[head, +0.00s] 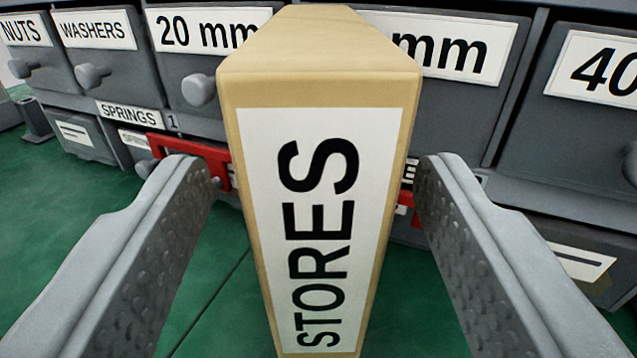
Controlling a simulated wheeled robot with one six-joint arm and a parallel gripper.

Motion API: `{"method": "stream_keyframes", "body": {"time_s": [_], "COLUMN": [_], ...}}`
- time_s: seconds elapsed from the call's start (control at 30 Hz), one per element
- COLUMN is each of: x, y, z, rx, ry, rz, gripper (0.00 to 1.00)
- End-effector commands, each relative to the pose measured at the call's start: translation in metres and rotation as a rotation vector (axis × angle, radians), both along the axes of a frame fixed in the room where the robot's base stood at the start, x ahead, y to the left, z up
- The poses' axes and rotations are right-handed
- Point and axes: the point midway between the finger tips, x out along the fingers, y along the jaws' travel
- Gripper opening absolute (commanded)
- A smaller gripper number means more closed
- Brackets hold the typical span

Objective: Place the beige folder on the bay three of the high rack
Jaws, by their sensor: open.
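The beige folder (318,78) stands upright between the two fingers of my gripper (318,185). Its spine faces me and bears a white label reading STORES. The gripper is open, with a gap between each finger and the folder's sides. The lower end of the folder reaches the bottom of the picture, and what it rests on is hidden. I see no high rack or bay three that I can make out by a label.
Behind the folder is a bank of grey labelled drawers (455,115), with round knobs, marked NUTS, WASHERS, SPRINGS and sizes in mm. A red bracket-like part (190,150) shows behind the left finger. The green floor (90,235) is clear at the left.

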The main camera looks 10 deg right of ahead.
Motion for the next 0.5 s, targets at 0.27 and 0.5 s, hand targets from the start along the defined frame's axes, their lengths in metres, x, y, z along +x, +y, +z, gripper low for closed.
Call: {"method": "stream_keyframes", "body": {"time_s": [0.27, 0.5], "x": [0.035, 0.040], "y": [-0.010, -0.012], "z": [0.002, 0.002], "rx": [0.000, 0.000], "ry": [0.000, 0.000], "rz": [0.000, 0.000], "gripper": [0.58, 0.58]}}
